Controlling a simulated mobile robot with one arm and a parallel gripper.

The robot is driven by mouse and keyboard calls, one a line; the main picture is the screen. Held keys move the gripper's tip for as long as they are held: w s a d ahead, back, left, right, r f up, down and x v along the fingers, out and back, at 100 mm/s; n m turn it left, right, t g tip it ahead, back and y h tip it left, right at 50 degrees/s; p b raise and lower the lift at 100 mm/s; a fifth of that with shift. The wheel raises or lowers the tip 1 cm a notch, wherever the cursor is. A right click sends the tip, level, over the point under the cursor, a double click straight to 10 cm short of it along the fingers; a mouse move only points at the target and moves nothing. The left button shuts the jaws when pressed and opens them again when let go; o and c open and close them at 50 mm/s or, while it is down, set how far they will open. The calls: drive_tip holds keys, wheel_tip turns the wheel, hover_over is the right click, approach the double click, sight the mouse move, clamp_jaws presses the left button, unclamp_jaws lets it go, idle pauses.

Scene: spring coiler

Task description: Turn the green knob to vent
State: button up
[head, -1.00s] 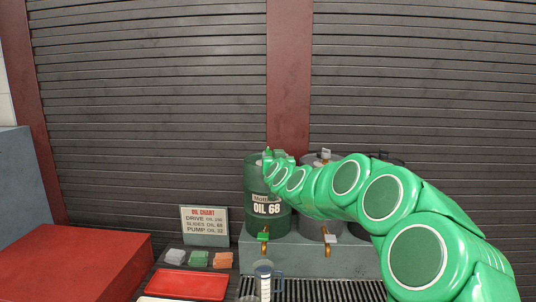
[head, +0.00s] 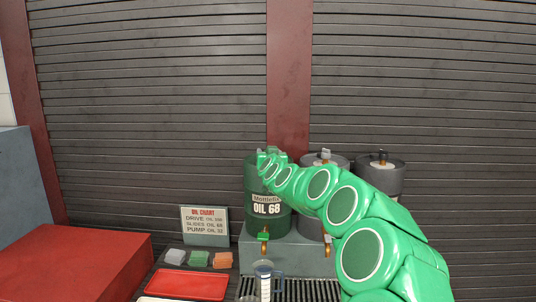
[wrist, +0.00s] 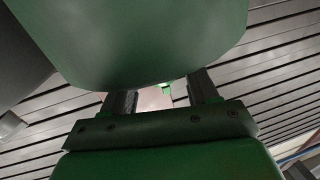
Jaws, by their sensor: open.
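The green drum (head: 266,225), labelled OIL 68, stands on the grey stand in the head view. My gripper (head: 264,158) is at the drum's top, and the arm covers part of that top. In the wrist view, my gripper (wrist: 163,96) has its two fingers apart. A small green piece, which looks like the green knob (wrist: 166,88), shows between them at the edge of the large green drum (wrist: 150,45). Most of the knob is hidden, and I cannot tell its setting or whether a finger touches it.
Two grey drums stand to the right; the far one (head: 382,178) has a grey knob on top. A green-handled tap (head: 263,238) is on the green drum's front, above a clear measuring jug (head: 264,280). An oil chart (head: 205,226) and red tray (head: 186,285) are at the left.

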drive_tip(key=shift+w+a, duration=0.2)
drive_tip(key=shift+w, duration=0.55)
drive_tip(key=c, duration=0.9)
